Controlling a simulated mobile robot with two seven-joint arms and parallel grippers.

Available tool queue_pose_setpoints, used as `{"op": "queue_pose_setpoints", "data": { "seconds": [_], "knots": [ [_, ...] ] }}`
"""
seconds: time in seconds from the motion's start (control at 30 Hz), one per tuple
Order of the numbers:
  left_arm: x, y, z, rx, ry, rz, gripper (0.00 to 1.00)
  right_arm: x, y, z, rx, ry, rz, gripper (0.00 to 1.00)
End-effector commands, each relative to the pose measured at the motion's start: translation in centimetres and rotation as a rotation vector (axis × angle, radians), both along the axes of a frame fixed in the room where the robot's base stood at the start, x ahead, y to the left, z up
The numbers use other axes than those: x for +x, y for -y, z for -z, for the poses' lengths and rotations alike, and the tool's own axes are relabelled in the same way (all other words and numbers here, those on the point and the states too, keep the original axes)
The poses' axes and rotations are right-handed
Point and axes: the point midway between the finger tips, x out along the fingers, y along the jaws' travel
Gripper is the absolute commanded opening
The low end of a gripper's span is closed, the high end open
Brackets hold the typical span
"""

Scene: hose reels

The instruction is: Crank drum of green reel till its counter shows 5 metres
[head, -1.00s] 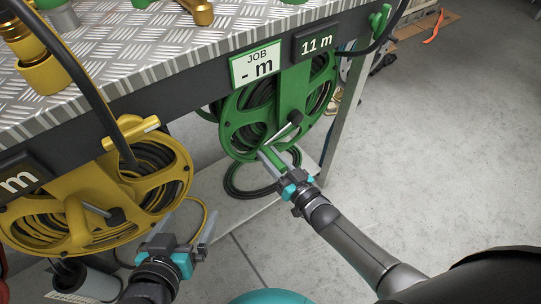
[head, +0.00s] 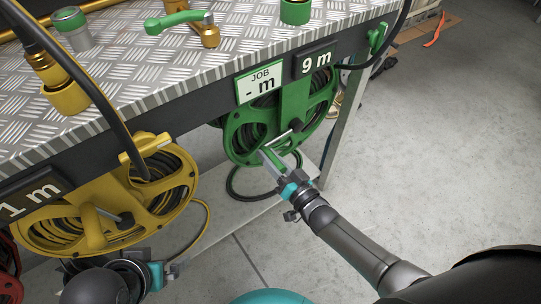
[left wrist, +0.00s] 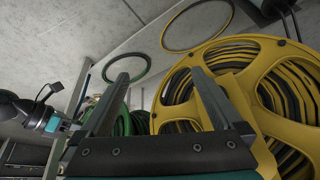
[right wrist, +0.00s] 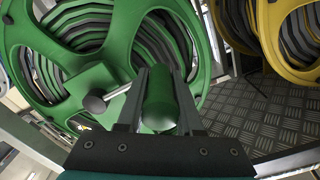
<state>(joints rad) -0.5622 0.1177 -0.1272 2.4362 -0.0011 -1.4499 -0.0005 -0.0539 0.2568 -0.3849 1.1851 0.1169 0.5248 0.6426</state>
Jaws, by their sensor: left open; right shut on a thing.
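The green reel (head: 243,135) hangs under the bench edge, wound with dark hose; it also shows in the right wrist view (right wrist: 115,45). Its counter (head: 316,63) reads 9 m. A card beside it (head: 259,84) reads "JOB - m". My right gripper (head: 272,158) is shut on the green crank handle (right wrist: 160,98) at the lower front of the drum. My left gripper (head: 174,271) is open and empty, low beside the yellow reel; its fingers show in the left wrist view (left wrist: 162,82).
The yellow reel (head: 185,194) hangs to the left, its counter (head: 31,202) partly cut off. Brass and green fittings (head: 188,22) lie on the metal bench top (head: 160,70). A bench leg (head: 340,135) stands right of the green reel.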

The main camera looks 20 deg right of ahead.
Motion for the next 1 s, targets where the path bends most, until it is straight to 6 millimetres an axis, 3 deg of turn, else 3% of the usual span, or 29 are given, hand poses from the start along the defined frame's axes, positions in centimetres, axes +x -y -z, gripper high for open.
{"op": "queue_pose_setpoints", "data": {
  "seconds": [0.43, 0.7, 1.0],
  "knots": [
    [-0.2, 0.1, 5.7, 0.009, -0.086, 0.004, 1.00, 0.0, 0.2, -3.0, 0.209, -0.078, -0.001, 0.00],
    [-1.6, -0.1, 9.8, 0.018, -0.146, 0.006, 1.00, 0.3, 0.8, -5.4, 0.400, -0.145, 0.000, 0.00],
    [-3.4, -0.4, 12.9, 0.025, -0.194, 0.008, 1.00, 0.6, 1.9, -7.5, 0.592, -0.214, -0.001, 0.00]
  ]
}}
